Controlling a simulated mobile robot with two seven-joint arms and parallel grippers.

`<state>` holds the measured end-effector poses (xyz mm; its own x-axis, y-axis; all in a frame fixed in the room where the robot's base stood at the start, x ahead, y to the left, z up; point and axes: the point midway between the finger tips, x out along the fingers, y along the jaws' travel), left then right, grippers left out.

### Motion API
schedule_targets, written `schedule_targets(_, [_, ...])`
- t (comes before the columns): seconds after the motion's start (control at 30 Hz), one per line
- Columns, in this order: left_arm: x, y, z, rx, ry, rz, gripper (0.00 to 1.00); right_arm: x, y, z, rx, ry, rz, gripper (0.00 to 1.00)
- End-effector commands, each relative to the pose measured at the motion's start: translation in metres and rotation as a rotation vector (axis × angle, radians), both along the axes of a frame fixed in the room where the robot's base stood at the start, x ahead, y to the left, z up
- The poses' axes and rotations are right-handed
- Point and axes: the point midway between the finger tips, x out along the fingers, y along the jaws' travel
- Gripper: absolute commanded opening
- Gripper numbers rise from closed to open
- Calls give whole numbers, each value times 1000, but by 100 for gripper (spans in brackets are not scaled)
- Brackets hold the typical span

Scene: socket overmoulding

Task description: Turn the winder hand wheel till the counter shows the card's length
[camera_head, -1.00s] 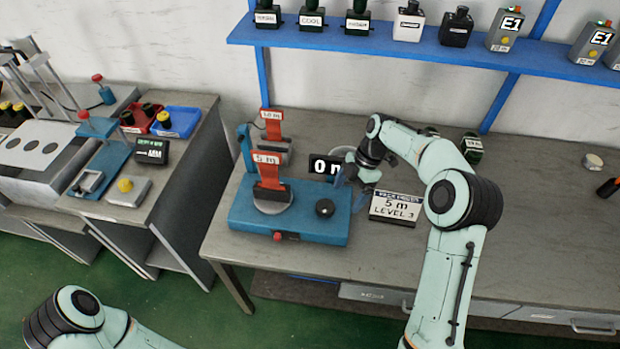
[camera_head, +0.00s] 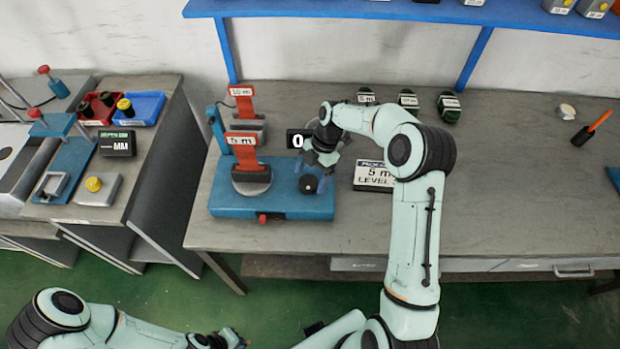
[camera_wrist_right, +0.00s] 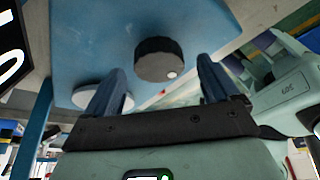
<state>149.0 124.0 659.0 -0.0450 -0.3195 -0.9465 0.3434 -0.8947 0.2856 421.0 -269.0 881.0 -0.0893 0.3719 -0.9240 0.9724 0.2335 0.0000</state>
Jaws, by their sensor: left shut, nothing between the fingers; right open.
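The winder's blue base (camera_head: 225,205) stands on the bench. Its dark hand wheel (camera_head: 308,185), a ribbed knob with a pale dot, also shows in the right wrist view (camera_wrist_right: 158,60). My right gripper (camera_head: 315,178) is open above the wheel; in its wrist view the two blue fingers (camera_wrist_right: 160,85) are apart, with the wheel ahead between them and no visible contact. The black counter (camera_head: 296,141) shows 0; my right gripper hides its right side. The card (camera_head: 373,176) reads 5 m, its right edge hidden by my arm. My left gripper (camera_head: 240,340), shut and empty, is at the bottom edge.
Red tags marked 10 m (camera_head: 242,100) and 5 m (camera_head: 244,155) rise at the winder. A side bench (camera_head: 130,180) is at left. The bench's right half is mostly clear.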

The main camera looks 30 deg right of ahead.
Motion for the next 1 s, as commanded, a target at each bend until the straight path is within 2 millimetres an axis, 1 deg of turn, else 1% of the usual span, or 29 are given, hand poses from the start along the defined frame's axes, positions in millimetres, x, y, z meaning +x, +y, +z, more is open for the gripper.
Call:
schedule_targets(0.03, [0,0,0,0,0,0,0,-1,3,-5,1,2,2,88])
schedule_targets(0.17, [0,0,0,0,0,0,0,-1,5,-12,0,1,1,88])
schedule_targets(0.47, [0,0,0,0,0,0,0,-1,6,-13,0,0,0,88])
schedule_targets(0.5, [0,0,0,0,0,0,0,-1,6,-13,0,0,0,76])
schedule_targets(0.57, [0,0,0,0,0,0,0,-1,6,-13,0,0,0,56])
schedule_targets(0.6, [0,0,0,0,0,0,0,-1,6,-13,0,0,0,43])
schedule_targets(0.63, [0,0,0,0,0,0,0,-1,6,-13,0,0,0,33])
schedule_targets(0.87, [-2,0,-2,0,1,0,0,-1,6,-13,0,-1,-9,32])
schedule_targets(1.0, [-7,0,-8,0,8,0,0,-2,5,-14,-1,-1,-45,33])
